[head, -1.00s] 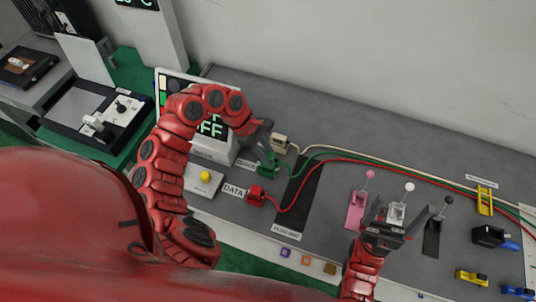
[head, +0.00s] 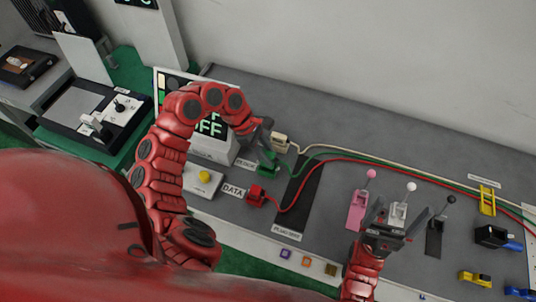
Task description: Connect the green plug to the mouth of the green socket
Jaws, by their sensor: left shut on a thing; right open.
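The green plug and socket (head: 266,169) show as one green patch on the grey bench, with a green cable (head: 330,155) running from it to the right. I cannot tell plug from socket here, nor whether they touch. My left gripper (head: 265,150) is at the green patch, shut on the green plug, and partly hides it. My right gripper (head: 397,222) is open and empty, in front of the white-knobbed lever (head: 398,210).
A red plug (head: 257,195) with a red cable is just below the green one, and a beige connector (head: 280,143) just above. Pink (head: 358,208) and black (head: 436,235) levers flank the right gripper. A box with a screen (head: 218,148) stands left of the connectors.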

